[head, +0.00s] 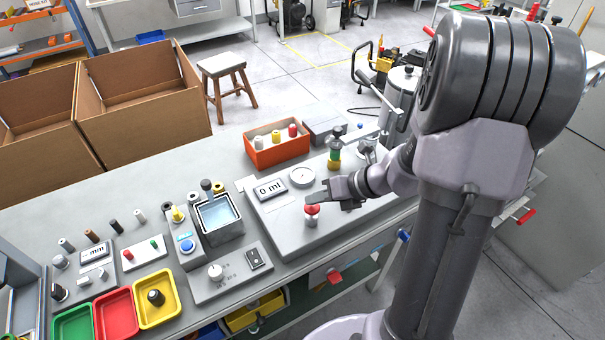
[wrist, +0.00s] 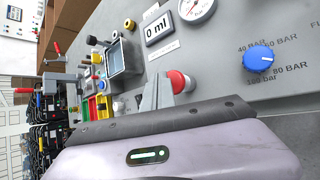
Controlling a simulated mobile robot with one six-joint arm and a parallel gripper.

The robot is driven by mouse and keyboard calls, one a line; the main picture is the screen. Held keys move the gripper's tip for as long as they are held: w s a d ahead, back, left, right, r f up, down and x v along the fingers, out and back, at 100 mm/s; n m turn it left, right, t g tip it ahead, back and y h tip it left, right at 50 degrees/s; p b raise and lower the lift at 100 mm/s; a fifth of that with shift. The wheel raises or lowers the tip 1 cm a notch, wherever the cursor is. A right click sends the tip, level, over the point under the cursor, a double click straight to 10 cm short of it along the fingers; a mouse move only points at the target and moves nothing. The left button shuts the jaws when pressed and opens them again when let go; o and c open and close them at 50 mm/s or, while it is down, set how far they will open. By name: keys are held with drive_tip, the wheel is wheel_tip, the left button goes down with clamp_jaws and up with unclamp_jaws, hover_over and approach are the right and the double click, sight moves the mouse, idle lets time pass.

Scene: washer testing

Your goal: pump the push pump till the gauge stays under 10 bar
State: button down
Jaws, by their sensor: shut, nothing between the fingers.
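The push pump with its red cap (head: 311,209) stands upright on the grey test panel (head: 272,222). My gripper (head: 322,197) is shut and empty, its fingertips close to the red cap on its right side. In the wrist view the red cap (wrist: 180,82) shows just beside my shut fingertips (wrist: 160,88); I cannot tell whether they touch. The round white gauge (head: 302,177) lies behind the pump; it is partly cut off in the wrist view (wrist: 197,8). Its needle is too small to read. A display (head: 270,189) beside it reads 0 ml.
A blue knob (wrist: 259,59) with bar markings sits on the panel. A green and yellow fitting (head: 334,153) stands behind my gripper. An orange bin (head: 276,152) is at the back, a water basin (head: 218,216) to the left. Coloured trays lie at the front left.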

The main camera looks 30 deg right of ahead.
sight(315, 208)
wheel_tip(315, 208, up, 6)
drive_tip(key=p, duration=0.6)
idle(1.7)
